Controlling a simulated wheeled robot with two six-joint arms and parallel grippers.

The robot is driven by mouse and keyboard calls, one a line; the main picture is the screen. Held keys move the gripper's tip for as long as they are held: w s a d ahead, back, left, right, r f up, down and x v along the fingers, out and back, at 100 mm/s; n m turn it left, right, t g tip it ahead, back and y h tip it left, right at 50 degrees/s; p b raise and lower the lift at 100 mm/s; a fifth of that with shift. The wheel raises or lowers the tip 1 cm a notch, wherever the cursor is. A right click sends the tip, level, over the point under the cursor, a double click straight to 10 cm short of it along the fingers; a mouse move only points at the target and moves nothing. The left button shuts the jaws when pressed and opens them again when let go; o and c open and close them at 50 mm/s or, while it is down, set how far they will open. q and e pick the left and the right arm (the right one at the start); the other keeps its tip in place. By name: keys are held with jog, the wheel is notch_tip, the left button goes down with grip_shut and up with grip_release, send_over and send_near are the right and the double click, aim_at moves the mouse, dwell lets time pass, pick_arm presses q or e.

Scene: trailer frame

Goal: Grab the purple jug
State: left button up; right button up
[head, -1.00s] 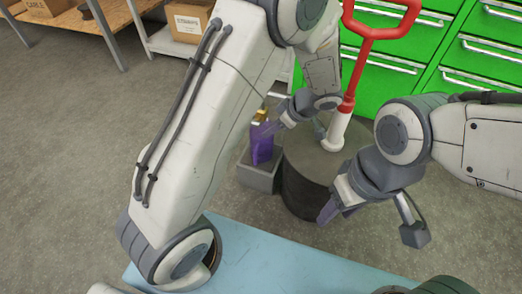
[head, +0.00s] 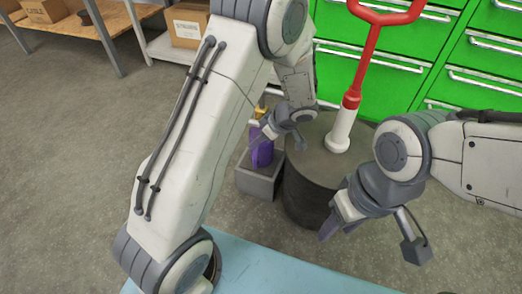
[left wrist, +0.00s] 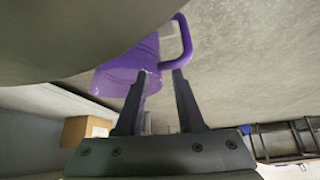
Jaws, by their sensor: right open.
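The purple jug (head: 262,153) stands in a small grey box on the floor, partly hidden by my left gripper and arm in the head view. Something yellow shows at its top. My left gripper (head: 279,138) is at the jug's upper right side. In the left wrist view the jug (left wrist: 125,77) is at the top, with its handle at right. The fingers of my left gripper (left wrist: 160,76) are apart, with their tips close to the lower end of the handle; I cannot tell whether they touch it. My right gripper (head: 335,224) is open and empty, away from the jug.
The grey box (head: 258,184) stands beside a dark drum (head: 303,195). A red-handled tool with a white base (head: 340,132) stands on the drum. Green drawer cabinets (head: 405,60) are behind. A blue surface (head: 265,265) lies in front. Open floor is at left.

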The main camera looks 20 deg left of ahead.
pick_arm(q)
grip_shut()
dwell(1.2)
